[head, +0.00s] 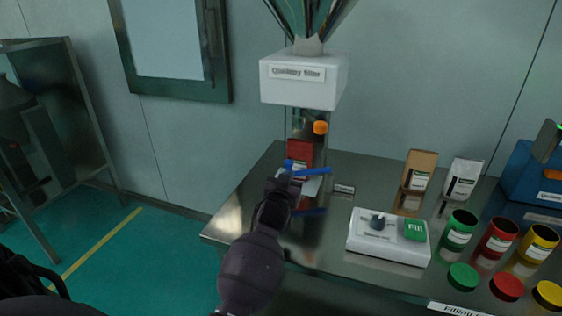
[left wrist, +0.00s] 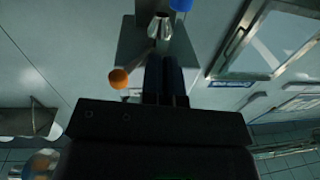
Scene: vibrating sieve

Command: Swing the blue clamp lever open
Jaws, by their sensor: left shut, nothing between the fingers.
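The blue clamp lever (head: 314,171) sticks out to the right, roughly level, at the front of the filling machine (head: 300,82) on the steel table. A blue piece also shows at the top edge of the left wrist view (left wrist: 181,4); I cannot tell which part of the clamp it is. My left gripper (head: 284,182) is shut and empty, just left of and below the lever. Its dark fingers (left wrist: 165,78) show side by side in the left wrist view. Whether they touch the clamp is unclear. My right gripper is not in view.
An orange knob (head: 320,128) sits above a red container (head: 299,154) at the machine. A white control box (head: 388,238) with a green Fill button stands to the right. Several jars and lids, a brown pack (head: 419,170) and a white pack (head: 463,179) stand farther right.

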